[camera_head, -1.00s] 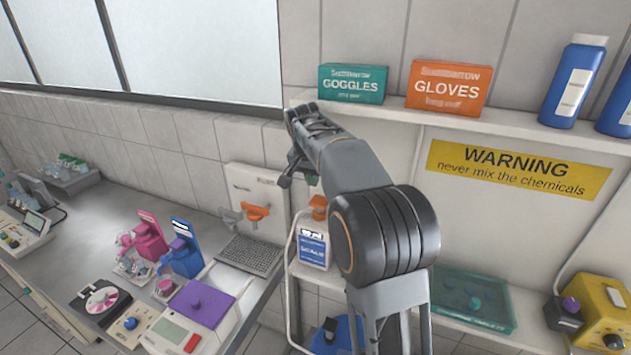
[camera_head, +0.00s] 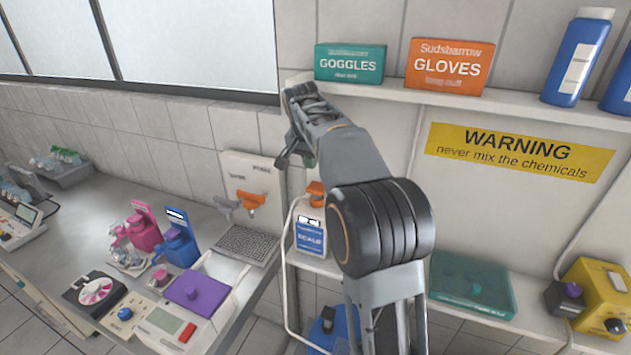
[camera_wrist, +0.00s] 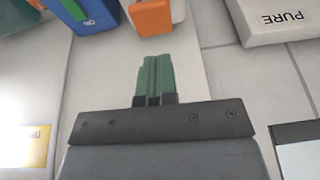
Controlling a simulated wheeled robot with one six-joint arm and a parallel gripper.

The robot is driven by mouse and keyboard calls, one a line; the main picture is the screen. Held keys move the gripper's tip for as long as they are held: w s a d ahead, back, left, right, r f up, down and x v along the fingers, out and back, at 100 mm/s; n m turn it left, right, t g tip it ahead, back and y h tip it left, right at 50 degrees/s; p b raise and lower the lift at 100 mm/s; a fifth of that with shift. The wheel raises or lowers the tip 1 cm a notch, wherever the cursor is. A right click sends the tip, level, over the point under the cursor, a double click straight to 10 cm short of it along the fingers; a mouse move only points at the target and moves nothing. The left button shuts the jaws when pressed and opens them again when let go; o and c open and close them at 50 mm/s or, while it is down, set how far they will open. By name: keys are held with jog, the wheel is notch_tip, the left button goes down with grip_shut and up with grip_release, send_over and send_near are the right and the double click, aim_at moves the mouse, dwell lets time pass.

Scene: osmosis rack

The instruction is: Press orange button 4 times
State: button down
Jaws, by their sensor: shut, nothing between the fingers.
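My gripper (camera_wrist: 154,66) shows in the wrist view with its green fingers shut together and nothing between them. I cannot make out a clear orange button. Orange parts show: an orange handle (camera_head: 250,200) on the white wall panel and an orange cap (camera_head: 315,188) on the white bottle labelled SCALE. In the wrist view an orange block (camera_wrist: 152,17) lies beyond the fingertips, apparently apart from them; I cannot tell what it is.
A shelf (camera_head: 520,120) holds a goggles box (camera_head: 349,63), a gloves box (camera_head: 449,68) and blue bottles. A teal tray (camera_head: 472,285) and a yellow device (camera_head: 600,290) stand at lower right. The bench at left holds dispensers, a scale and a purple-topped device (camera_head: 195,291).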

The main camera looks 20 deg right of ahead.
aim_at(319, 185)
jog(key=r, duration=0.1)
jog(key=s+r, duration=0.1)
jog(key=r+b, duration=0.1)
jog(key=shift+s+d+r, duration=0.1)
jog(key=shift+s+d, duration=0.05)
jog(key=shift+d, duration=0.1)
jog(key=x, duration=1)
jog(key=shift+s, duration=0.1)
dwell(0.3)
